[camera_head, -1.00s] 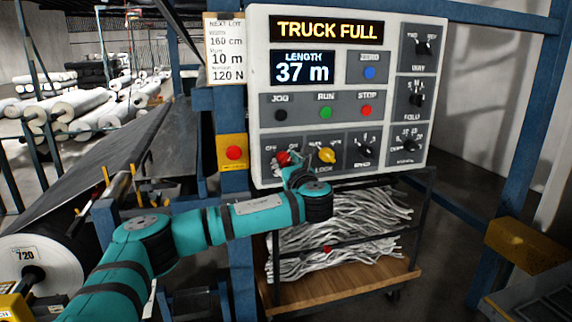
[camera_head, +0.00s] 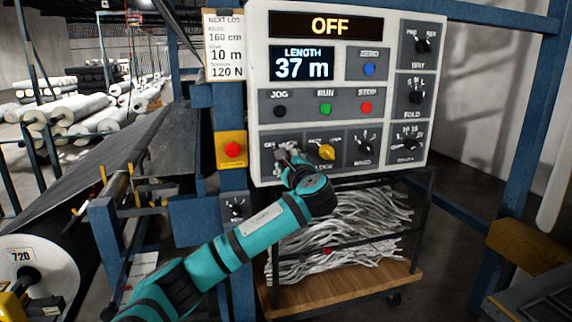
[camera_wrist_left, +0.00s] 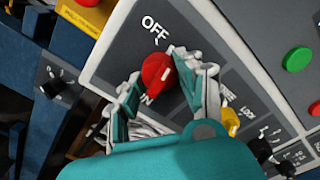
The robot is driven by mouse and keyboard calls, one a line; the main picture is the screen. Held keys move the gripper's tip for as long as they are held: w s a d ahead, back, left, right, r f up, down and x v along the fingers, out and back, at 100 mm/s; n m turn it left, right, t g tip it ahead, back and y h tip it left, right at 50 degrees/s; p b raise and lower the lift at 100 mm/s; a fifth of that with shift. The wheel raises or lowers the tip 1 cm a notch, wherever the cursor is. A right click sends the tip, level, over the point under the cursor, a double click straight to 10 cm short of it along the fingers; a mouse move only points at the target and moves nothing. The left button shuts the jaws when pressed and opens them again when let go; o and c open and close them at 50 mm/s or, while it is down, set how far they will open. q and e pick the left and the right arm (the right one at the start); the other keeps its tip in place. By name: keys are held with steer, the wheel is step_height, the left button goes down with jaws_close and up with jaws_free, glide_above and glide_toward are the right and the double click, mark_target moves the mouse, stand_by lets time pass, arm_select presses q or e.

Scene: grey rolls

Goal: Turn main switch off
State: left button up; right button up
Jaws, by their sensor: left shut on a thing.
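The main switch is a red rotary knob (camera_wrist_left: 157,70) on the grey control panel (camera_head: 256,100), between the printed words OFF and ON in the left wrist view. My left gripper (camera_wrist_left: 168,88) has its two fingers on either side of the knob, closed on it. In the head view my left gripper (camera_head: 288,155) is at the panel's lower left and hides the knob. The panel's top display (camera_head: 328,26) reads OFF. My right gripper is not in view.
A yellow key-like lock switch (camera_head: 326,152) sits just right of my gripper, with black dials beyond it. A red button on a yellow box (camera_head: 232,150) is to the left. A cart with white strands (camera_head: 350,225) stands below the panel.

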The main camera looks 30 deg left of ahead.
arm_select(q)
steer(key=n, duration=0.1)
steer(key=n+b, duration=0.1)
steer(key=n, duration=0.2)
steer(key=shift+d+f+b, duration=0.1)
steer(key=shift+f+b, duration=0.15)
steer(key=shift+b, duration=0.05)
steer(key=shift+r+n+b, duration=0.1)
steer(key=shift+n+b, duration=0.3)
steer(key=shift+n, duration=0.9)
steer(key=o, duration=1.2)
steer(key=shift+r, duration=0.15)
steer(key=shift+c, duration=0.2)
steer(key=v, duration=1.2)
